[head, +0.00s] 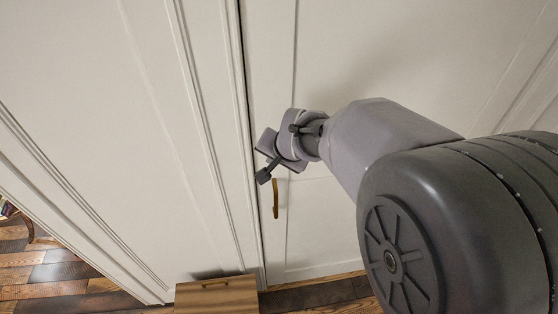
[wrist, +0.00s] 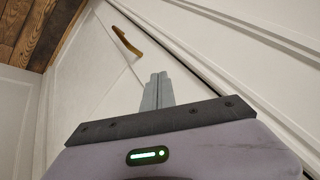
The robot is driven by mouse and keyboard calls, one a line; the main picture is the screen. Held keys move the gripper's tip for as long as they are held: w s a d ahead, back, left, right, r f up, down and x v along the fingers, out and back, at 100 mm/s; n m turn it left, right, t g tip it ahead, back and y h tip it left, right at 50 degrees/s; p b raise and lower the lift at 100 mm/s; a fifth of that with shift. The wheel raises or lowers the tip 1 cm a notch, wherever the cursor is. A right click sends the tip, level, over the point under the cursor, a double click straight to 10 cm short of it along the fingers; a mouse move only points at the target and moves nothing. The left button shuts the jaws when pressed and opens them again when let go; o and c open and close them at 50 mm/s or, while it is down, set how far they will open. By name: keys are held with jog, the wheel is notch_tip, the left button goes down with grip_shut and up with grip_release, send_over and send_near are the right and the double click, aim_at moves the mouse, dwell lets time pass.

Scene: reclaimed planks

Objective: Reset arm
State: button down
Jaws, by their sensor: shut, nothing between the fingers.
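My arm reaches in from the right of the head view, in front of white panelled doors. My gripper (head: 264,175) is near the seam between two door panels, just left of a brass handle (head: 276,198) in the picture. In the wrist view my gripper (wrist: 158,78) shows its two fingers pressed together with nothing between them. The brass handle also shows in the wrist view (wrist: 126,42), beyond the fingertips and apart from them. My arm hides part of the right door (head: 315,215).
The left white door panel (head: 110,120) fills the left of the head view. A wooden box or drawer front (head: 215,297) with a small handle stands low at the bottom. Plank floor (head: 50,270) shows at the lower left.

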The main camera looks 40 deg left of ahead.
jog(key=w+d+f+m+t+h+b, duration=0.1)
jog(key=d+f+m+t+h+b, duration=0.15)
jog(key=d+b, duration=1.8)
jog(key=s+d+f+m+b, duration=0.1)
jog(key=s+d+f, duration=0.3)
jog(key=d, duration=0.4)
jog(key=s+d+f+m+h+b, duration=0.1)
jog(key=s+d+f+m+b, duration=0.1)
jog(key=d, duration=0.7)
jog(key=s+d+f+m+h+b, duration=0.1)
jog(key=s+d+f+m+b, duration=0.1)
jog(key=s+d+f, duration=0.5)
jog(key=shift+s+d+b, duration=0.55)
jog(key=shift+s+d, duration=0.05)
jog(key=shift+d, duration=0.2)
